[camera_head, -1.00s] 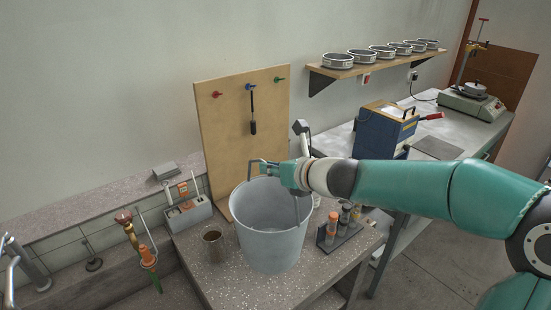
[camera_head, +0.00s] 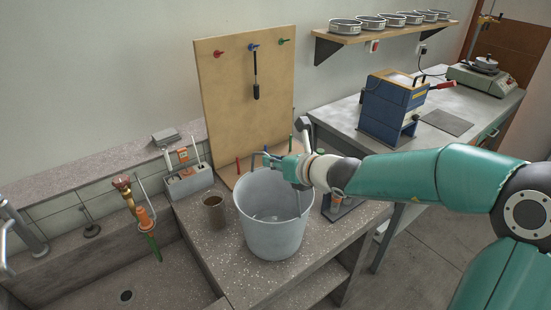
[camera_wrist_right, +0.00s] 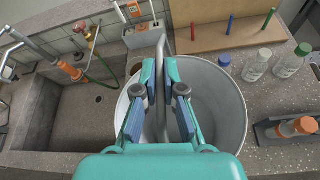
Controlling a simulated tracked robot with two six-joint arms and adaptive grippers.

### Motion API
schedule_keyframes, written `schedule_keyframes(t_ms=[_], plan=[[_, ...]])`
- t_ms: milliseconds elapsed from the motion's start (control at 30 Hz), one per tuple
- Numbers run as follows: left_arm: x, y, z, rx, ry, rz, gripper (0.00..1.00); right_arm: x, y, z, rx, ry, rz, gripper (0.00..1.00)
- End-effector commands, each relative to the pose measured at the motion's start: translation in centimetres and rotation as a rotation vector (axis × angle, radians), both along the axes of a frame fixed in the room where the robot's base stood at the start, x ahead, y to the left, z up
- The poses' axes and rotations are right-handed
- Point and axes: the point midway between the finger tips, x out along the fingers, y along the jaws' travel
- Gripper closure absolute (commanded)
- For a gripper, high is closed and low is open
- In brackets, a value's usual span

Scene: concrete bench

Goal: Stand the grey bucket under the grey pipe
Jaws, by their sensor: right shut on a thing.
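The grey bucket (camera_head: 268,235) is upright over the right-hand bench, in front of the pegboard. My right gripper (camera_head: 276,160) is at its upper rim, shut on its grey handle. In the right wrist view the handle runs between the fingers (camera_wrist_right: 166,98), and the bucket's open inside (camera_wrist_right: 215,105) shows empty. I cannot tell whether the bucket's base touches the bench. A grey pipe (camera_head: 28,235) stands at the far left by the sink, partly cut off by the picture edge. My left gripper is not in view.
A stone sink (camera_head: 85,280) with a drain lies left of the bench. A brass tap with orange fitting (camera_head: 143,216) stands by it. A brown mug (camera_head: 214,208) is close left of the bucket; a bottle rack (camera_head: 340,208) is right, partly behind my arm. Behind stands a pegboard (camera_head: 225,100).

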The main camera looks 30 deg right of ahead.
Motion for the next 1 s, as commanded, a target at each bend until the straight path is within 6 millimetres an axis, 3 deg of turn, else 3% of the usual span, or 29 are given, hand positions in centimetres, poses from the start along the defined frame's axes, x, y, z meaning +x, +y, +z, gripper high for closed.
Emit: schedule_keyframes(t_ms=[33, 100, 367, 400, 533, 1000], plan=[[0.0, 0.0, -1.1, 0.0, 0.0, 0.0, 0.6, 0.1, -0.1, -0.8, 0.001, -0.009, -0.001, 1.0], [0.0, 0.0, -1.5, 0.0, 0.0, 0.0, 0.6, 0.0, -0.1, -1.3, 0.0, -0.009, -0.001, 1.0], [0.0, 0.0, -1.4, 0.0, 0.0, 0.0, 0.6, 0.0, -0.2, -1.3, -0.001, -0.008, -0.002, 1.0], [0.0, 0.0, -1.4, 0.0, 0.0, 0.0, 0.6, -0.1, -0.1, -1.8, 0.0, 0.003, -0.003, 0.88], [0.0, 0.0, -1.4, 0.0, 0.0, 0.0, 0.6, -0.1, -0.2, -1.7, 0.0, 0.002, -0.003, 0.67], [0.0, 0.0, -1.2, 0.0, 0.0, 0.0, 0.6, -1.1, -0.5, -1.1, -0.001, -0.001, -0.006, 0.67]])
